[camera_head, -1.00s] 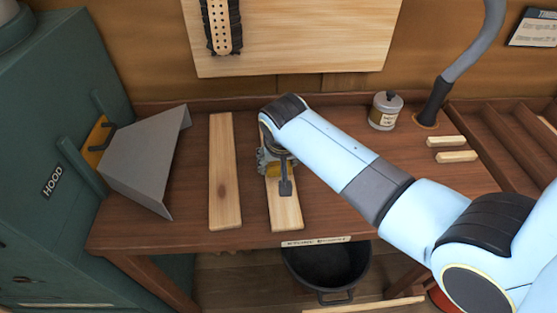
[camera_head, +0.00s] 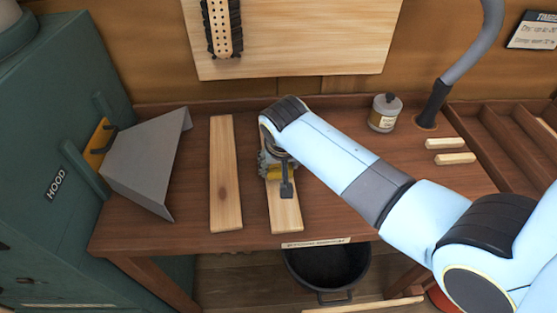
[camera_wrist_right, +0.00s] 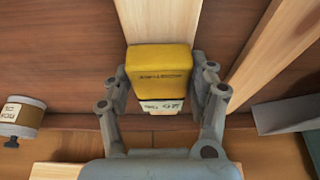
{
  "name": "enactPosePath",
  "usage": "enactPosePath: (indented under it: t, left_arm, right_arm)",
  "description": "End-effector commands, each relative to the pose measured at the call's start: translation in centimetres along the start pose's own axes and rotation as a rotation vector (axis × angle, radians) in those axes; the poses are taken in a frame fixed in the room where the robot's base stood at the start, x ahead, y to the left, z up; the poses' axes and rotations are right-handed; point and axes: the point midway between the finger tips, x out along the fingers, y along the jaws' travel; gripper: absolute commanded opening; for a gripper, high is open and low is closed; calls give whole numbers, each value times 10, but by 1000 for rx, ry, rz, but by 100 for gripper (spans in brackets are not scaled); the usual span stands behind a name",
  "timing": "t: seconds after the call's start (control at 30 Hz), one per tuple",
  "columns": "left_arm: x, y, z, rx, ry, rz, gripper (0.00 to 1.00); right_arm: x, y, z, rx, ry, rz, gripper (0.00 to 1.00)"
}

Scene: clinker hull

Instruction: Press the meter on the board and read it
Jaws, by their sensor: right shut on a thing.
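The yellow meter (camera_wrist_right: 161,70) is between the fingers of my right gripper (camera_wrist_right: 160,92) in the right wrist view, over a pale wooden board. It has dark lettering on its face and a white strip with dark marks at its end, too small to read surely. In the head view the board (camera_head: 285,215) lies on the bench, and the right gripper (camera_head: 278,172) is over it, shut on the meter. My arm hides much of the meter there. Whether the meter touches the board cannot be told. My left gripper is not in view.
A second board (camera_head: 225,175) lies to the left, beside a grey metal hood (camera_head: 147,160). A labelled tin (camera_head: 384,113) and two small wooden blocks (camera_head: 450,150) are at the right. A black bucket (camera_head: 328,270) stands below the bench's front edge.

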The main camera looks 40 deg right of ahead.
Motion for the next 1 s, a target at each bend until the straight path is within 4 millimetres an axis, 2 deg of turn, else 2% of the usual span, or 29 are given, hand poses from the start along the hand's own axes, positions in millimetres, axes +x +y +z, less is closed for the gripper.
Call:
enactPosePath:
  t: [0.03,0.1,0.4,0.7,1.0]
  left_arm:
    - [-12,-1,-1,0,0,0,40]
    - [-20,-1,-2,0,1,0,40]
    - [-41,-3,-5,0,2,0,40]
    - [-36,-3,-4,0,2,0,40]
    - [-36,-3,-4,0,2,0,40]
  right_arm:
    - [-12,-1,-6,1,5,-2,20]
    - [-19,-1,-10,1,7,-2,20]
    - [-48,-1,-24,1,11,-4,20]
    - [-67,-1,-32,1,12,-4,20]
    - [-68,-1,-32,1,12,-4,20]
